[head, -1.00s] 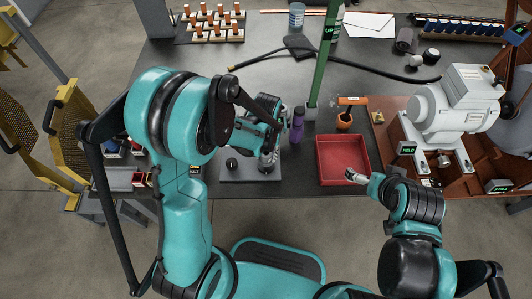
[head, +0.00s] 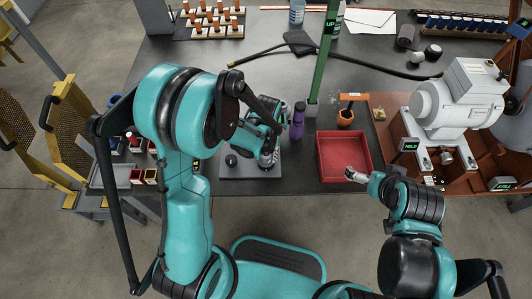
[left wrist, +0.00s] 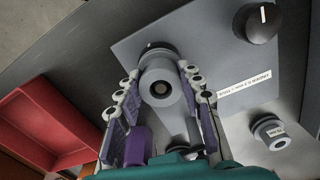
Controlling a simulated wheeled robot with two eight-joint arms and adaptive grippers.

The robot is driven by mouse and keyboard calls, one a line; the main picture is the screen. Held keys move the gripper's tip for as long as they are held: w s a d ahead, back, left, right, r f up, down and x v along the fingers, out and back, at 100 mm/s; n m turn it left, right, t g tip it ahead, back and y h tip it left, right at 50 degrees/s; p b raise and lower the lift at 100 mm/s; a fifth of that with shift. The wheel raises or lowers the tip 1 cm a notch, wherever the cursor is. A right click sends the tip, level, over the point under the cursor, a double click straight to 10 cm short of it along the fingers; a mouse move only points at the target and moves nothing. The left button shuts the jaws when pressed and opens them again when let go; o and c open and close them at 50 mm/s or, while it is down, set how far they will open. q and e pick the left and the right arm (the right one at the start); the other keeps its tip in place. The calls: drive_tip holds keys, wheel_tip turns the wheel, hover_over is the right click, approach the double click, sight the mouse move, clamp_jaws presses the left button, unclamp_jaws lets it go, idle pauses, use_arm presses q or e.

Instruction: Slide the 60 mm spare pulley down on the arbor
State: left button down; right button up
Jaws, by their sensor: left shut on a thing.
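In the left wrist view a grey round pulley (left wrist: 160,75) with a centre hole sits between the fingers of my left gripper (left wrist: 160,98). The fingers are shut on it from both sides. It is over the grey base plate (left wrist: 195,50); the arbor under it is hidden, so its height on the arbor cannot be told. In the head view my left gripper (head: 268,157) is above the right part of the plate (head: 240,174), mostly covered by its arm. My right gripper (head: 351,174) is small, at the front of the red tray; its jaw state is unclear.
A purple bottle (head: 297,120) stands close right of my left gripper. The red tray (head: 320,158) is farther right, with a green post (head: 321,70) behind.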

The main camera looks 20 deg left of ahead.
use_arm(q)
drive_tip(key=shift+f, duration=0.25)
drive_tip(key=c, duration=0.9)
unclamp_jaws()
wheel_tip(320, 180, up, 12)
drive_tip(key=s+a+r+t, duration=0.4)
drive_tip(key=s+r+t, duration=0.3)
drive_tip(key=s, duration=0.3)
drive_tip(key=shift+a+r, duration=0.35)
drive_tip(key=shift+r, duration=0.2)
